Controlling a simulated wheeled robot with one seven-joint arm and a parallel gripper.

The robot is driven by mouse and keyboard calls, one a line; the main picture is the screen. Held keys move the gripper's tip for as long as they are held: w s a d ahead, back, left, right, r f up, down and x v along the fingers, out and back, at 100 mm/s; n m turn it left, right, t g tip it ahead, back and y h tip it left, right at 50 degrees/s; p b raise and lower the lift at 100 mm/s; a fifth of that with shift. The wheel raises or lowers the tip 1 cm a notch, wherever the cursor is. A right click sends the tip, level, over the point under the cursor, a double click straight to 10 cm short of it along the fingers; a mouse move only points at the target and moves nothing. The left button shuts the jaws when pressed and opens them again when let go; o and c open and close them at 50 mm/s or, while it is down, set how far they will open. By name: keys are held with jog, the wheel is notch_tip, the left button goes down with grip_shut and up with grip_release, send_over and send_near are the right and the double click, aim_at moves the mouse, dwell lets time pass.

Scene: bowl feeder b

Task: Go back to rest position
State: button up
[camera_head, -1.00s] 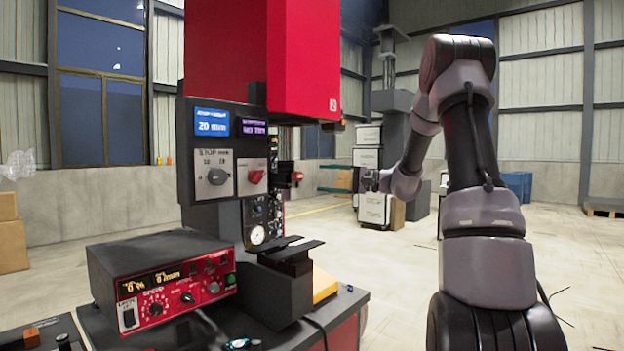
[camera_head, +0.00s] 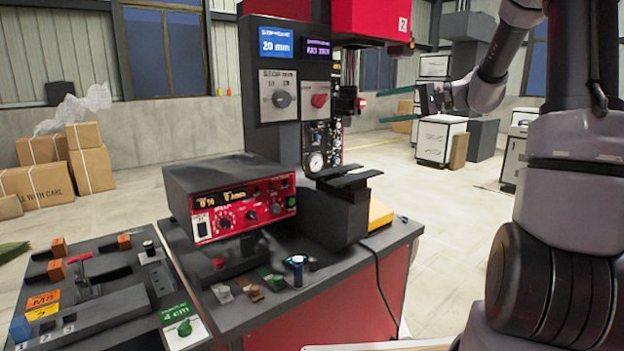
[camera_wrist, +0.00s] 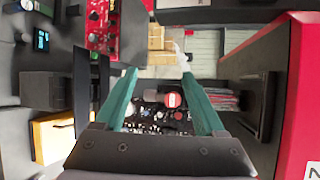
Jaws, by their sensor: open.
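My gripper (camera_head: 382,107) shows in the head view at the end of my arm, right of the red machine's control column. Its two teal fingers point left and are spread apart. In the wrist view my gripper (camera_wrist: 160,73) is open, with nothing held between the fingers. The machine's dark control panel and a red knob (camera_wrist: 172,99) lie beyond the fingers. The red knob on the machine's side also shows in the head view (camera_head: 360,104), left of the fingertips. I cannot tell the exact gap between them.
The red machine head (camera_head: 370,18) overhangs the column. A red control box (camera_head: 235,205) sits on the machine's table (camera_head: 385,250). A dark bench with levers (camera_head: 100,290) stands at the front left. Cardboard boxes (camera_head: 90,160) are at the left.

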jog(key=s+a+n+g+h, duration=0.1)
jog(key=s+a+g+h, duration=0.15)
jog(key=s+a, duration=0.45)
jog(key=s+d+t+h, duration=0.1)
jog(key=s+d+h, duration=0.1)
jog(key=s, duration=0.5)
jog(key=s+d+n+t+h, duration=0.1)
jog(key=s+d+h, duration=0.2)
jog(key=s, duration=0.4)
jog(key=s+d+f+t+h, duration=0.1)
jog(key=s+d+h, duration=0.1)
jog(key=s+h, duration=0.2)
jog(key=shift+s+d+n+h, duration=0.3)
jog(key=shift+s+h, duration=0.05)
jog(key=shift+s, duration=1.45)
